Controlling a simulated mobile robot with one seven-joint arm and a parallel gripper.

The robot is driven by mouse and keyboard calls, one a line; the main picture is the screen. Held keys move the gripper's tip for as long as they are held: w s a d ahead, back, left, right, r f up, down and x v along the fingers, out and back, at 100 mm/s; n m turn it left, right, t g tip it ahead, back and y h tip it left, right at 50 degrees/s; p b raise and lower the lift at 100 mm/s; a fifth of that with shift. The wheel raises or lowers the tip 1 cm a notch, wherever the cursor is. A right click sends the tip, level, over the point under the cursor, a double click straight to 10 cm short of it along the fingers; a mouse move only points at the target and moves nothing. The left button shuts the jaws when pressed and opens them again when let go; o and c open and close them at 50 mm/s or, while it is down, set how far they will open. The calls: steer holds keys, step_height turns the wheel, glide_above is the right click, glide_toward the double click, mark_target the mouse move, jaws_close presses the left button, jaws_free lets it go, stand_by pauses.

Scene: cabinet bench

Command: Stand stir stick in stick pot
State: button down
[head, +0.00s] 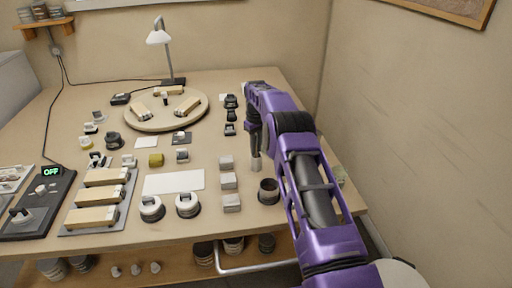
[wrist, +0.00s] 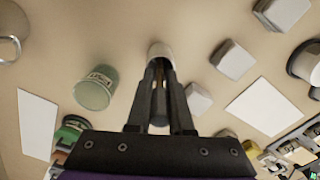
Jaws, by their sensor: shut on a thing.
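My gripper (head: 254,152) is at the right part of the bench, pointing down. Its fingers are shut on a slim upright piece that looks like the stir stick; a pale, blunt end (head: 256,165) shows below the fingertips. In the wrist view this pale end (wrist: 160,50) shows just past the fingertips (wrist: 159,66). Whether it touches the bench I cannot tell. A dark, round, open pot (head: 268,191), probably the stick pot, stands in front and slightly right of the gripper, apart from the held piece. It looks empty. I cannot make it out surely in the wrist view.
Several pale blocks (head: 228,181) stand left of the gripper, beside a white card (head: 173,183). A green labelled cup (wrist: 94,90) shows in the wrist view. Two round black-and-white fixtures (head: 187,205) stand near the front edge. My arm hides the bench's right side.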

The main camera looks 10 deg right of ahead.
steer(key=shift+f, duration=0.15)
steer(key=c, duration=0.8)
jaws_free()
step_height(320, 180, up, 12)
steer(key=shift+r+p, duration=0.2)
steer(key=shift+p, duration=0.45)
